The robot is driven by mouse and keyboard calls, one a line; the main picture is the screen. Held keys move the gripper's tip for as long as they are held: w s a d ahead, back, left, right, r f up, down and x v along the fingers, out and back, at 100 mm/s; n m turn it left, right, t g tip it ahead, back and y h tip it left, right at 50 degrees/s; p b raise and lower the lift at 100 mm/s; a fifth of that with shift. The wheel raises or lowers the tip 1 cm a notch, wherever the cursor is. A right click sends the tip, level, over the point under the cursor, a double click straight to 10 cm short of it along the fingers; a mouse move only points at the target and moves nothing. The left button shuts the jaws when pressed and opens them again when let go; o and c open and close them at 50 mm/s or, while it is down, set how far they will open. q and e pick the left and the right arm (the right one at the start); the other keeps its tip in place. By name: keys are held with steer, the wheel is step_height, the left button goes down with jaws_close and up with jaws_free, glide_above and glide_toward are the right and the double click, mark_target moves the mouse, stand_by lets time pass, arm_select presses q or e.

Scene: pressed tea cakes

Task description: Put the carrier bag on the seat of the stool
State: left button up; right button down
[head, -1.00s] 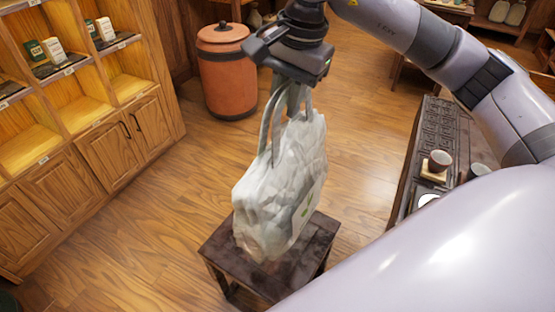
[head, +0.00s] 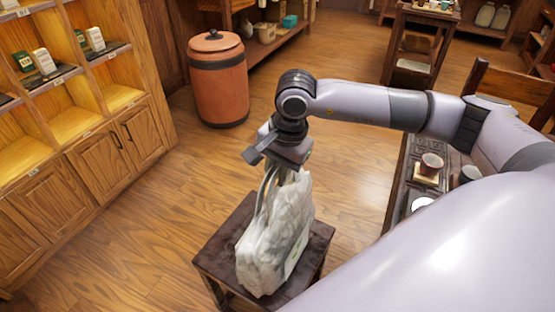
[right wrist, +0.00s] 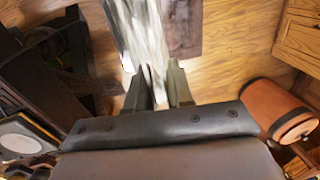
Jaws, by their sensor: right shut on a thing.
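The white carrier bag (head: 276,238) is upright over the dark wooden seat of the stool (head: 222,246) in the head view. Its lower end overlaps the seat; whether it bears fully on it I cannot tell. My right gripper (head: 278,170) is shut on the bag's handles at the top. In the right wrist view the gripper's fingers (right wrist: 160,90) hold the bag (right wrist: 142,35), which is blurred, with part of the stool's seat (right wrist: 184,28) beyond it. My left gripper is not in view.
A wooden shelf cabinet (head: 90,150) stands at the left. A lidded terracotta jar (head: 218,85) stands on the floor behind the stool. A dark tea table (head: 408,185) with cups (head: 430,163) is at the right. The floor between is clear.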

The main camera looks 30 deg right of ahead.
mark_target(276, 191)
steer(key=shift+f, duration=1.95)
steer(key=shift+f, duration=0.15)
steer(key=c, duration=1)
jaws_free()
steer(key=shift+r, duration=0.3)
step_height(276, 191, up, 11)
steer(key=s, duration=0.2)
steer(key=shift+d+r, duration=0.15)
steer(key=shift+d, duration=0.3)
